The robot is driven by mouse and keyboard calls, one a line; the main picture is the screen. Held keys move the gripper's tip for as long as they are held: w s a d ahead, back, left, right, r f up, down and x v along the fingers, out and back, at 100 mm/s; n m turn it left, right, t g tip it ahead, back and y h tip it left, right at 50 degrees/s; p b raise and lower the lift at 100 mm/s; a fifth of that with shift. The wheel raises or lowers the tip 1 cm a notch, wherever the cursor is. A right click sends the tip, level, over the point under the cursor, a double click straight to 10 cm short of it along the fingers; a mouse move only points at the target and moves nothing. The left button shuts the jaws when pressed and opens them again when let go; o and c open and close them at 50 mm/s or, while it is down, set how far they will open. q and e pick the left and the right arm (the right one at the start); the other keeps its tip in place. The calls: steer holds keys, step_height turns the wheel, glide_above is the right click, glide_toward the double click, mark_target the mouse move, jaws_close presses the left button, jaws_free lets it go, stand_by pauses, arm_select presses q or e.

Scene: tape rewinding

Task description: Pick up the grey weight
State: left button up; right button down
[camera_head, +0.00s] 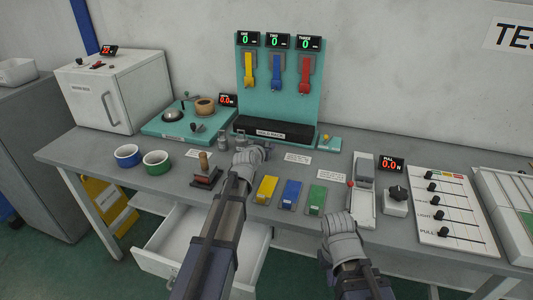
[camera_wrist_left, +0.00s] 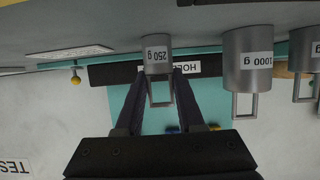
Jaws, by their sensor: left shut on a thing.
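The grey 250 g weight (camera_wrist_left: 157,45) is a small metal cylinder with a loop handle, and shows upside down in the left wrist view. My left gripper (camera_wrist_left: 160,80) is shut on its handle, one dark finger on each side. In the head view my left gripper (camera_head: 257,152) is at the back of the table, in front of the teal stand, and mostly hides this weight. A larger grey 1000 g weight (camera_wrist_left: 247,60) stands beside it, and another grey weight (camera_wrist_left: 307,60) is cut off by the picture edge. My right gripper (camera_head: 340,228) is at the table's front edge; its fingers cannot be made out.
The teal stand (camera_head: 280,96) with yellow, blue and red tape pieces rises behind the left gripper. A stamp (camera_head: 205,172) and yellow, blue and green blocks (camera_head: 290,194) are close in front. A lever device (camera_head: 364,190) stands right of them. An open drawer (camera_head: 180,245) juts out below.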

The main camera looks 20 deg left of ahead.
arm_select(q)
jaws_close()
step_height(320, 180, up, 10)
steer(key=p, duration=1)
stand_by(0.4)
